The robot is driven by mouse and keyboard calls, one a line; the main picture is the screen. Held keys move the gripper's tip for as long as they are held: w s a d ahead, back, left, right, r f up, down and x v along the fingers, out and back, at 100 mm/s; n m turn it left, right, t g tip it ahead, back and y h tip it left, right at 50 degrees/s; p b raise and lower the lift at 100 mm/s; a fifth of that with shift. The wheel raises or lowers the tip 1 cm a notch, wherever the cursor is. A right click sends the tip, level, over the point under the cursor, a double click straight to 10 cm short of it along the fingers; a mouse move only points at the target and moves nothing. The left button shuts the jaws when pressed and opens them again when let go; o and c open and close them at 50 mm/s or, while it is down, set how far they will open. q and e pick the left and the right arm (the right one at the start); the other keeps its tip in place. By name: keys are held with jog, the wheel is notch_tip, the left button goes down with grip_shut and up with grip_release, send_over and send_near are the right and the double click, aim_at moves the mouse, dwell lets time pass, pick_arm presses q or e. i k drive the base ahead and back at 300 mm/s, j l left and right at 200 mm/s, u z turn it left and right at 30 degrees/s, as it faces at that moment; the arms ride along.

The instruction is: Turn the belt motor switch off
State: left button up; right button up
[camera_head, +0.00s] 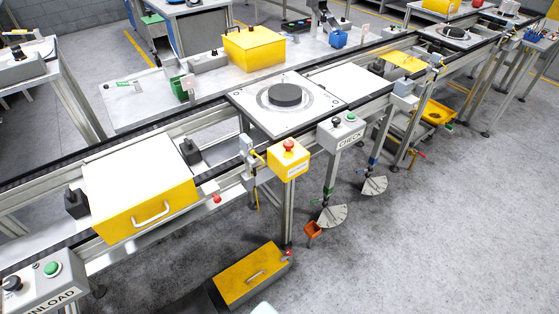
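No switch carries a readable belt motor label. A yellow box (288,169) with a red mushroom button (289,146) on top is fixed to the near side of the conveyor; its label is too small to read. To its right, a grey CHECK box (341,132) has a black knob (336,123) and a green button (351,117). At the lower left, a grey UNLOAD box (45,287) has a black knob (12,283) and a green button (52,268). The knob positions cannot be told. Neither of my grippers is in view.
The conveyor runs from lower left to upper right. It bears a white-topped yellow box (150,217) with a handle, and a pallet (245,103) with a black disc. A yellow-lidded box (250,275) sits low in front. Floor at the right (450,230) is clear.

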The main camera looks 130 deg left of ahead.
aim_at(288, 144)
jog(key=u, duration=4.4)
